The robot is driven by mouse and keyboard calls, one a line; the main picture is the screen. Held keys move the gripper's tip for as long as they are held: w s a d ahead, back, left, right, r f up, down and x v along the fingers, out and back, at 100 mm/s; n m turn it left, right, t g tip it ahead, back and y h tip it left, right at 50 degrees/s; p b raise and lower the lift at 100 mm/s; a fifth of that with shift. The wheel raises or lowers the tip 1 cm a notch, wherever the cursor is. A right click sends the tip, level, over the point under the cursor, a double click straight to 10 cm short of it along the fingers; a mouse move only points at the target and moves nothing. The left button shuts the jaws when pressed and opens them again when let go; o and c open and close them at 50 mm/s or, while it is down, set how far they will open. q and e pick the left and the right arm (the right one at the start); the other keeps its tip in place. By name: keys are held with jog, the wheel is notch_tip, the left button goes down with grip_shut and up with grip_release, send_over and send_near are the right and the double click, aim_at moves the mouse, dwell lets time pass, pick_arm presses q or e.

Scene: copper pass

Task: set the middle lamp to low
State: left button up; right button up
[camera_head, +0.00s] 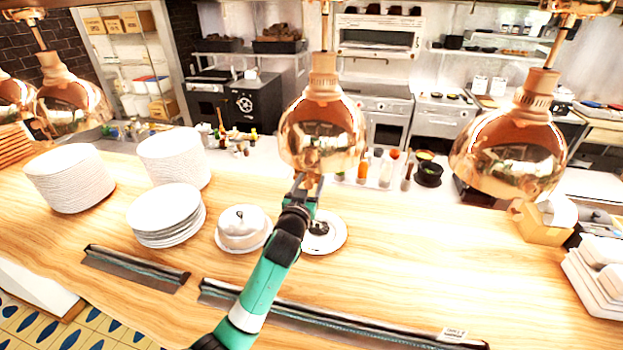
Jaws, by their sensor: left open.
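The middle lamp (322,122) is a shiny copper dome hanging over the wooden counter, at the centre of the head view. My left gripper (306,182) is open, with its fingers pointing up at the underside of this lamp. Its fingertips overlap the lamp's lower rim in the picture; I cannot tell whether they touch it. The lamp's underside and any control there are hidden or too small to make out. My right gripper is out of view.
Copper lamps hang at the right (512,150) and left (72,98). The counter (420,240) holds plate stacks (70,178), a covered white dish (243,228) and a plate (333,235) with dark food behind my left arm. The counter's right-middle is clear.

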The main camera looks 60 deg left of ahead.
pick_arm(q)
jog(key=shift+w+a, duration=0.5)
jog(key=shift+a, duration=0.05)
grip_shut()
dwell(1.1)
